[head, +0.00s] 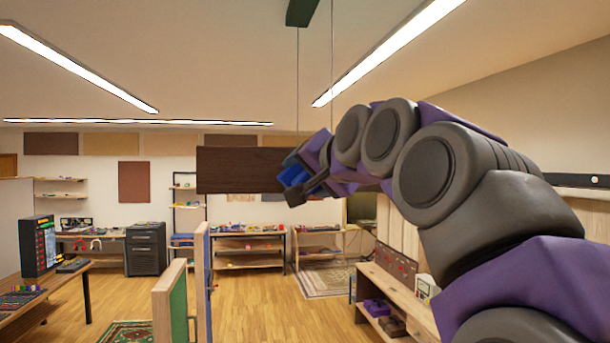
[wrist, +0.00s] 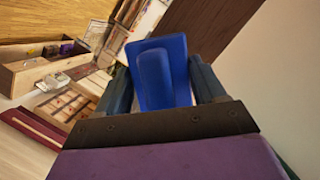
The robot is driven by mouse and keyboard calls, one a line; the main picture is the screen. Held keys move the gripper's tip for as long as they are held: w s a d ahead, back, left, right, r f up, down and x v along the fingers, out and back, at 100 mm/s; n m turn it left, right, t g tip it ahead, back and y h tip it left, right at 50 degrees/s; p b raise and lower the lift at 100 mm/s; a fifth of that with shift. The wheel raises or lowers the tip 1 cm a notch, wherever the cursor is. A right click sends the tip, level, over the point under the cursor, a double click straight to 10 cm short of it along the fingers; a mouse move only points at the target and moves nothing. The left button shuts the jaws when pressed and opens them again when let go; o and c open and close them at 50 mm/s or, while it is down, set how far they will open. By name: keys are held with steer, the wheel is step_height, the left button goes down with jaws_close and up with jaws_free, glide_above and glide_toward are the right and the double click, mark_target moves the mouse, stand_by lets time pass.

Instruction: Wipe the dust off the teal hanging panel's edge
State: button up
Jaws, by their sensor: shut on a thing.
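My gripper (head: 296,184) is raised in the middle of the head view. It is shut on a blue wiping pad (wrist: 163,72) with a raised grip, which shows between the two dark fingers in the wrist view. A dark brown panel (head: 235,170) is level with my gripper in the head view, its right end hidden behind the gripper. A dark brown surface, apparently this panel, also crosses the top of the wrist view (wrist: 205,25). I cannot tell whether the pad touches it. A dark green piece (head: 301,12) is at the ceiling, with thin wires below it. No dust can be made out.
A low wooden bench (head: 400,305) with items on its shelf stands at the lower right. A green-faced partition (head: 178,305) stands at front centre. A desk with a black device (head: 38,246) is at left. Wooden floor (head: 265,315) is open between them.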

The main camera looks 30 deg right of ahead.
steer(key=shift+w+d, duration=0.2)
steer(key=shift+d, duration=1.2)
steer(key=shift+w+a, duration=0.2)
steer(key=shift+a, duration=0.35)
steer(key=shift+w+a, duration=0.2)
steer(key=shift+a, duration=0.35)
steer(key=shift+w+d, duration=0.25)
steer(key=shift+d, duration=0.45)
steer(key=shift+s+d, duration=0.2)
steer(key=shift+d, duration=0.3)
steer(key=shift+s+d, duration=0.15)
steer(key=shift+d, duration=0.3)
steer(key=shift+s+d, duration=0.3)
steer(key=shift+d, duration=0.1)
steer(key=shift+s+d+p, duration=1)
steer(key=shift+s+d, duration=0.25)
steer(key=shift+d, duration=3.95)
steer(key=shift+w+a+b, duration=0.2)
steer(key=shift+w+a, duration=0.45)
steer(key=shift+a, duration=1.55)
steer(key=shift+w+a+b, duration=0.15)
steer(key=shift+w+a, duration=0.45)
steer(key=shift+a, duration=1.6)
steer(key=shift+w+a+b, duration=0.2)
steer(key=shift+w+a, duration=0.45)
steer(key=shift+a, duration=1.55)
